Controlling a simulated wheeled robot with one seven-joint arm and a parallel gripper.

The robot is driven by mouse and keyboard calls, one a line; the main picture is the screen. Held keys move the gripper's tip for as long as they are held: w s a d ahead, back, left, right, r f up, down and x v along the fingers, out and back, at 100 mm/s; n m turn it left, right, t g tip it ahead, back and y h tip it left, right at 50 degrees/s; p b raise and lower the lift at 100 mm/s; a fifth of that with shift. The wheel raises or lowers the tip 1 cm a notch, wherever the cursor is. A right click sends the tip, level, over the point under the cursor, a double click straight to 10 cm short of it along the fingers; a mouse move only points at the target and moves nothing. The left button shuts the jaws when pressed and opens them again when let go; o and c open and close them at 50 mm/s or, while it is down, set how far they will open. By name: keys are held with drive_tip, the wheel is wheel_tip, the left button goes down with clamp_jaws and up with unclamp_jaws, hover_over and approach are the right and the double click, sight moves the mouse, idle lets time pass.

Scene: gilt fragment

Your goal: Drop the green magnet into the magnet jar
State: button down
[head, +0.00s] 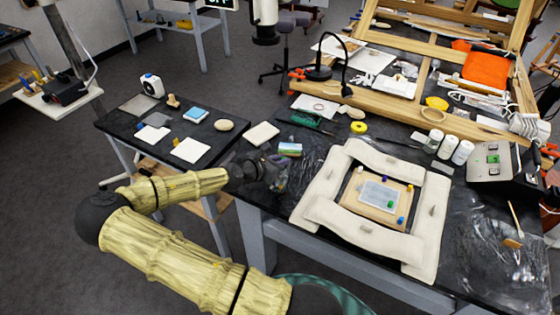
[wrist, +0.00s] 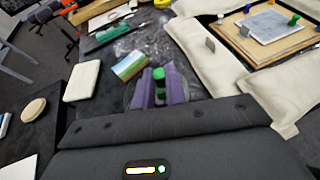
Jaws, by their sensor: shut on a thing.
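My gripper (wrist: 160,88) has its purple fingers shut on a green magnet (wrist: 159,74), which stands up between the fingertips. In the head view my gripper (head: 276,172) is over the near left part of the dark worktable. A clear jar (wrist: 130,96) appears behind and around the fingers in the wrist view, partly hidden by them. I cannot tell whether the magnet is above the jar's mouth or inside it. Other coloured magnets stand around a pale sheet (head: 380,194) on a wooden board (head: 352,190) to the right.
White padded cushions (head: 428,225) surround the board. A small picture-covered box (head: 290,149) lies just beyond my gripper, with a cream block (head: 262,134) to its left. A side table (head: 135,128) carries white cards and a round pale object (head: 224,125). A lamp (head: 318,72) stands behind.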

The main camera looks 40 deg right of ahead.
drive_tip(key=c, duration=1.4)
unclamp_jaws()
drive_tip(key=shift+o, duration=0.2)
drive_tip(key=b+v, duration=0.1)
drive_tip(key=v, duration=1.6)
drive_tip(key=shift+a+b, duration=0.25)
drive_tip(key=shift+b, duration=0.15)
drive_tip(key=shift+d, duration=0.1)
drive_tip(key=shift+s+r, duration=0.1)
drive_tip(key=shift+s, duration=0.1)
drive_tip(key=shift+w, duration=0.15)
